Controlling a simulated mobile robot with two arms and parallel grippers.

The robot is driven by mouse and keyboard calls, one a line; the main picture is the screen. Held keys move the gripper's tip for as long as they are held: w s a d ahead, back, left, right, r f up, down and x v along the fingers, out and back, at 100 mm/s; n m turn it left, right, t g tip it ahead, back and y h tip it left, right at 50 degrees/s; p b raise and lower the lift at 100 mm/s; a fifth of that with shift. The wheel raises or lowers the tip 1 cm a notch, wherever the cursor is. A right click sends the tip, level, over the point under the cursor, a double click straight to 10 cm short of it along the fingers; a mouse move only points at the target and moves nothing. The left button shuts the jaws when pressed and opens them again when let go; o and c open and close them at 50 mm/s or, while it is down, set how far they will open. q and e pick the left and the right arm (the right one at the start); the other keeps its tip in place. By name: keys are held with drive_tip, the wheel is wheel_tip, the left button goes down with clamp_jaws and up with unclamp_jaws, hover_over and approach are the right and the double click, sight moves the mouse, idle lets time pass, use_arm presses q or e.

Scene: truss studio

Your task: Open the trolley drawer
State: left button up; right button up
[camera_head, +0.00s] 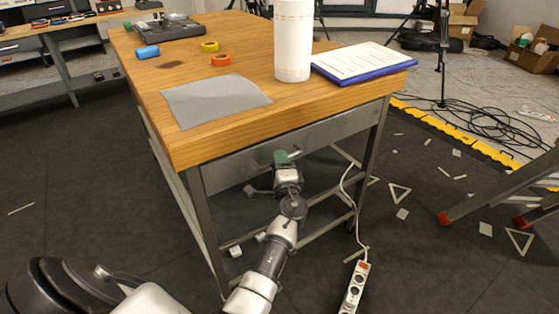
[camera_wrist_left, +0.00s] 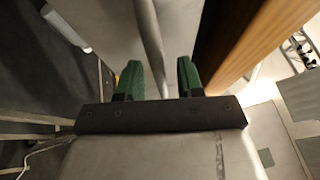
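The trolley (camera_head: 190,150) has a thick wooden top and a grey metal frame. Its grey drawer front (camera_head: 235,168) sits under the top's front edge and looks shut. My left gripper (camera_head: 282,158), with green fingertips, is at the drawer front, by a thin light handle (camera_head: 295,154). In the left wrist view the two green fingers (camera_wrist_left: 160,78) are apart, with a grey bar (camera_wrist_left: 151,40), likely the handle, running between them. A gap shows beside the bar; contact cannot be told. My right gripper is not in view.
On the top are a white cylinder (camera_head: 293,40), a blue clipboard (camera_head: 362,62), a grey sheet (camera_head: 213,100) and tape rolls (camera_head: 221,60). A power strip (camera_head: 354,288) hangs or lies at the front right. A ladder-like frame (camera_head: 500,190) stands right; cables cover the floor behind.

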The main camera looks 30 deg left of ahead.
use_arm(q)
drive_tip(key=shift+w+a, duration=0.25)
drive_tip(key=shift+w, duration=0.05)
clamp_jaws()
idle(0.3)
